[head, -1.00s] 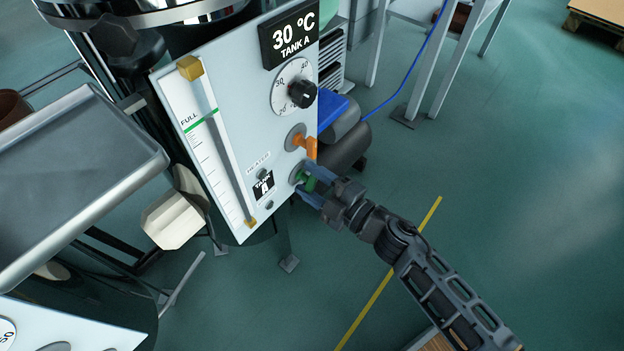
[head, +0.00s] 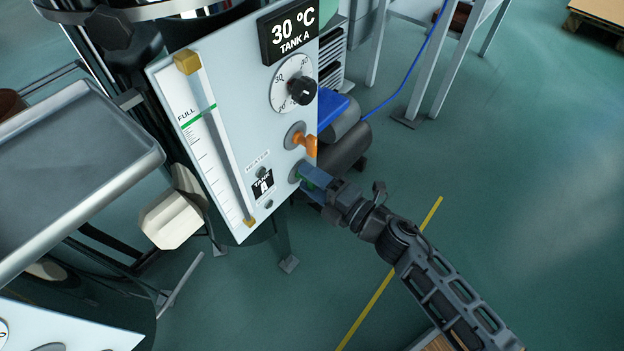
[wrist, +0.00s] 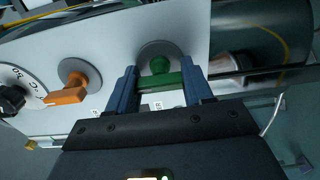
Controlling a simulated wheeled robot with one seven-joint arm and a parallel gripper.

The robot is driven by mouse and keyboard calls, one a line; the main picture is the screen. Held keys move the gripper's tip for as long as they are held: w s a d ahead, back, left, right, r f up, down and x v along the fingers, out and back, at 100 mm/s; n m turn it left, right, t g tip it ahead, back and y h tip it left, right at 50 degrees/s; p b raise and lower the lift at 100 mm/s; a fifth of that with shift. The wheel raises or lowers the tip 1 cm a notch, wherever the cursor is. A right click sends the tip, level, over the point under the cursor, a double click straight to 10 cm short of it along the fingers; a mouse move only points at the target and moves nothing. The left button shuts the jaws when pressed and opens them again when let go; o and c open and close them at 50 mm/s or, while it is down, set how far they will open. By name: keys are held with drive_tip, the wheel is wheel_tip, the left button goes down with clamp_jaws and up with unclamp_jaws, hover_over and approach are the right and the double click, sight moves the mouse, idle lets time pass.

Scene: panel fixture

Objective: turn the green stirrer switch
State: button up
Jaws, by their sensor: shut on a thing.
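The green stirrer switch (wrist: 160,66) sits on a grey round base low on the white Tank A panel (head: 222,135). In the wrist view its green handle lies crosswise between the two blue fingers of my gripper (wrist: 161,88), which is shut on it. In the head view my gripper (head: 312,182) is at the panel's lower right edge. The fingers hide most of the switch there, and only a bit of green (head: 308,185) shows.
An orange switch (head: 309,144) is just above the green one, close to my fingers. A black knob (head: 302,91) with a dial is higher up. A grey tray (head: 70,160) is at the left. The floor right of the panel is mostly open.

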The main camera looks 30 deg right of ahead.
idle(0.3)
drive_tip(key=o, duration=1)
drive_tip(key=shift+o, duration=0.2)
drive_tip(key=p+v, duration=0.1)
drive_tip(key=v, duration=0.6)
drive_tip(key=shift+s, duration=0.35)
drive_tip(key=shift+s+d, duration=0.1)
drive_tip(key=s+a+r+m+g+h, duration=0.1)
drive_tip(key=s+r+m+h, duration=0.1)
drive_tip(key=s+r+m, duration=0.45)
drive_tip(key=s+a+r+m+h, duration=0.15)
drive_tip(key=s+r+m, duration=0.25)
drive_tip(key=s+m, duration=0.55)
drive_tip(key=s+r+m+g+h, duration=0.1)
drive_tip(key=s+r+m+h, duration=0.1)
drive_tip(key=s+r+m, duration=0.6)
wheel_tip(320, 180, up, 22)
drive_tip(key=s+n+p, duration=0.2)
drive_tip(key=p, duration=2.2)
drive_tip(key=shift+s, duration=0.15)
drive_tip(key=shift+d+r, duration=0.1)
